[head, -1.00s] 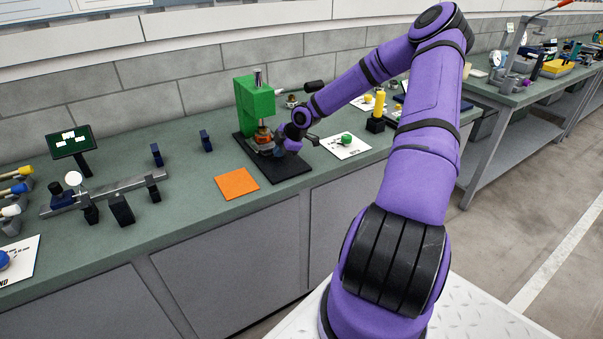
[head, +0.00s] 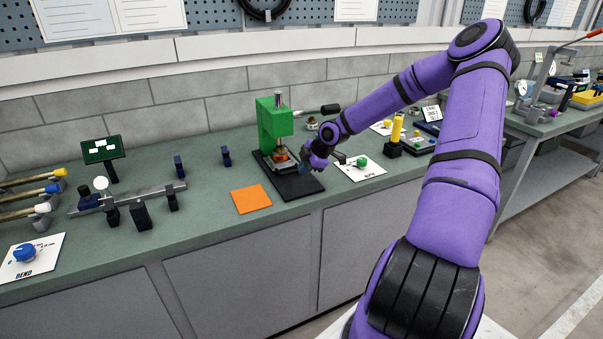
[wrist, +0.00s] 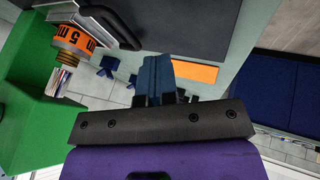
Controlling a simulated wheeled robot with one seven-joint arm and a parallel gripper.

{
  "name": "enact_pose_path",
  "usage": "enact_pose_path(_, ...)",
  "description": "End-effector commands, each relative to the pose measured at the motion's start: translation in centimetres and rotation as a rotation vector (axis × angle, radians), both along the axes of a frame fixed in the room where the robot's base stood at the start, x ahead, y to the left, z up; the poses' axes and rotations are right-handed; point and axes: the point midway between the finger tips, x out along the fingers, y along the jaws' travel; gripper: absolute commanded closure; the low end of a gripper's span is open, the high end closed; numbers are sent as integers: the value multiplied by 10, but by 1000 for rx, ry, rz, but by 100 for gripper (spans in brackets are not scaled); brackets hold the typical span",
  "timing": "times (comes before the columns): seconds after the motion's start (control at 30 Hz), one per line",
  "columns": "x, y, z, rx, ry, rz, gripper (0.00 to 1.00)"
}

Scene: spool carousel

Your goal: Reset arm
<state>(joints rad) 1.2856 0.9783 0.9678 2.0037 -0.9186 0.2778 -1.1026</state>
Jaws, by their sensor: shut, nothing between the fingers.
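My purple arm reaches over the green bench, with my gripper (head: 305,165) low at the right side of the green press (head: 272,122). In the wrist view my gripper (wrist: 157,78) shows its dark blue fingers together and empty. The press stands on a black base plate (head: 298,187); in the wrist view its green body (wrist: 30,110) fills the left side. An orange-labelled round piece (head: 282,156) sits in the press. It also shows in the wrist view (wrist: 75,40), apart from my fingers.
An orange mat (head: 251,199) lies left of the base plate. A white card with a green knob (head: 362,162) and a yellow post (head: 397,128) are to the right. A metal bar fixture (head: 140,195) and small screen (head: 103,150) stand left. The front bench edge is clear.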

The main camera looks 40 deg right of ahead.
Motion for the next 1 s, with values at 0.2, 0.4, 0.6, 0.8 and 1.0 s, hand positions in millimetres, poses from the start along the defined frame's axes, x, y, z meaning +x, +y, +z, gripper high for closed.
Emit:
enact_pose_path(0.2, -17, -10, 28, -1, 0, -2, 100)
enact_pose_path(0.4, -29, -15, 48, 0, 1, -2, 100)
enact_pose_path(0.6, -33, -17, 55, -1, 1, 1, 100)
enact_pose_path(0.8, -33, -16, 56, -1, 3, 2, 100)
enact_pose_path(1.0, -37, 3, 58, -26, 75, -6, 100)
